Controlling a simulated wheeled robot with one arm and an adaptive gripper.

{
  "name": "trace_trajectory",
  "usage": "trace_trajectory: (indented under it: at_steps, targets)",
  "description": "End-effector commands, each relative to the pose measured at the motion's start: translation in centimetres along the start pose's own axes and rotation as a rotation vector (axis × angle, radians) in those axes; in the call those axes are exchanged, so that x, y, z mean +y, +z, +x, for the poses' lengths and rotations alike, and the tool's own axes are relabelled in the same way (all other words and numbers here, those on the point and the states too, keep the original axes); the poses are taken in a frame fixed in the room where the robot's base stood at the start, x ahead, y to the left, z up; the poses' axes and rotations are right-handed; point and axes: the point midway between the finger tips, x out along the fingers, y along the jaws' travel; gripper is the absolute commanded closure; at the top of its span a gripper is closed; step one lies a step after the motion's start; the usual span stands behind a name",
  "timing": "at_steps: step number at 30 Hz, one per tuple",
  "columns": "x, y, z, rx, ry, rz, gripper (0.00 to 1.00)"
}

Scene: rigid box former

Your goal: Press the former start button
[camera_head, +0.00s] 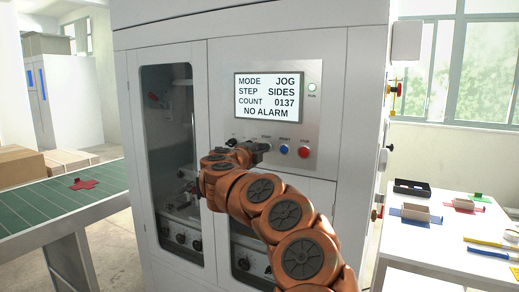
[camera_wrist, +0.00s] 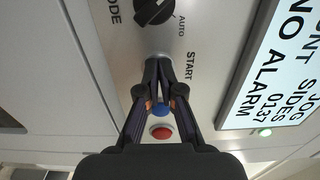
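The former's control panel (camera_head: 313,129) is on the front of the white machine. The START label (camera_head: 266,137) shows just above my gripper (camera_head: 262,147), and it also shows in the wrist view (camera_wrist: 190,66). My gripper's fingertips (camera_wrist: 158,62) are together, with nothing seen between them. They point at the panel beside the START label, at the start button's place. The button is mostly hidden behind the fingertips; a pale rim (camera_wrist: 158,54) shows past them. I cannot tell whether they touch it.
A blue button (camera_head: 284,148) and a red button (camera_head: 304,152) sit right of START. A black mode knob (camera_wrist: 153,10) is on the other side. The screen (camera_head: 269,96) reads MODE JOG, STEP SIDES, COUNT 0137, NO ALARM. A conveyor (camera_head: 60,208) stands left, a white table (camera_head: 450,225) right.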

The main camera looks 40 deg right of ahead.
Motion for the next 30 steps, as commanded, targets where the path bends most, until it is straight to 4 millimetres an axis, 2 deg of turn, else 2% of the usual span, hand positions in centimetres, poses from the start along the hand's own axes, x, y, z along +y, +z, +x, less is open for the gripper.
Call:
trace_trajectory:
  at_steps: [5, 10, 18, 24, 30]
  targets:
    - [-0.4, 0.1, -2.5, 0.002, -0.006, 0.003, 1.00]
    - [-0.2, 0.8, -6.2, -0.007, -0.009, 0.000, 1.00]
    - [-0.2, 0.6, -11.3, -0.002, -0.008, 0.000, 1.00]
    - [-0.4, 0.4, -13.7, 0.003, -0.007, 0.001, 1.00]
    - [-0.4, 0.5, -14.7, 0.002, -0.007, -0.001, 1.00]
